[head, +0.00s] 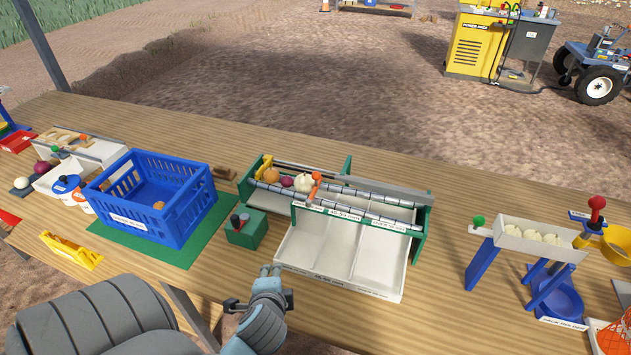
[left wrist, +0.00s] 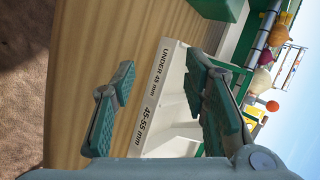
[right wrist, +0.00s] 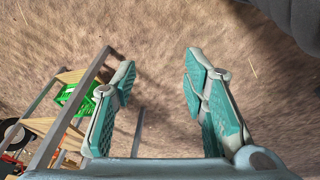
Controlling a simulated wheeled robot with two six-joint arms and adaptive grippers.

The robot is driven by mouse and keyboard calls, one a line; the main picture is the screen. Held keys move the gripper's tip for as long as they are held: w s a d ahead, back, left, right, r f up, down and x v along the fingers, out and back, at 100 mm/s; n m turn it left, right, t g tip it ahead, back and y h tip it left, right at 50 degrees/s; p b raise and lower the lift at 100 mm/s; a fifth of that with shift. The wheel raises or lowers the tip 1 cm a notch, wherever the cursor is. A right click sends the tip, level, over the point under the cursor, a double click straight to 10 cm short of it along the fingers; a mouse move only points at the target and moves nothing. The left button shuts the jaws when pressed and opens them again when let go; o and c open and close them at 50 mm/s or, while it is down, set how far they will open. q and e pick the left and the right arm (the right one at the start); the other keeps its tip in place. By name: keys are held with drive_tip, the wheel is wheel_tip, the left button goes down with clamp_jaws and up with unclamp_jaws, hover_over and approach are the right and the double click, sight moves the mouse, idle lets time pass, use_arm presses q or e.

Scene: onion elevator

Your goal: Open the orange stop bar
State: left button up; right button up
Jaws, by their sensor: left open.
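The orange stop bar (head: 312,190) with its round orange knob lies across the green-ended sorter (head: 427,226), just right of several onions resting on the rollers. Its orange knob (left wrist: 273,106) also shows at the right in the left wrist view; much of the bar is hidden there. My left gripper (head: 264,284) is open and empty, in front of the sorter near its white tray (head: 350,285), apart from the bar. My right gripper (right wrist: 160,64) is open and empty over bare ground, away from the sorter.
A green box (head: 246,232) with a red-and-black lever stands left of the tray. A blue crate (head: 190,222) on a green mat stands farther left, with a yellow handle piece (head: 72,250) before it. A white trough on blue legs (head: 478,262) stands right.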

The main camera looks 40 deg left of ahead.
use_arm(q)
drive_tip(key=w+a+r+m+t+y, duration=0.3)
drive_tip(key=w+r+m, duration=0.2)
drive_tip(key=w+m, duration=0.3)
drive_tip(key=m+t+p, duration=0.1)
drive_tip(key=m+t, duration=0.5)
drive_tip(key=m, duration=0.9)
approach(315, 179)
drive_tip(key=shift+g, duration=0.3)
drive_tip(key=b+x, duration=0.1)
drive_tip(key=x, duration=0.9)
drive_tip(key=shift+w+r, duration=0.15)
drive_tip(key=shift+w, duration=0.2)
drive_tip(key=shift+w+a+r, duration=0.1)
drive_tip(key=shift+w+a, duration=0.1)
drive_tip(key=shift+w, duration=0.15)
use_arm(e)
drive_tip(key=s+f+g, duration=0.1)
drive_tip(key=s+f, duration=1.4)
drive_tip(key=f, duration=0.2)
drive_tip(key=shift+s+d+g, duration=0.3)
drive_tip(key=shift+d, duration=0.15)
use_arm(q)
drive_tip(key=shift+c, duration=0.6)
clamp_jaws()
drive_tip(key=shift+h, duration=0.4)
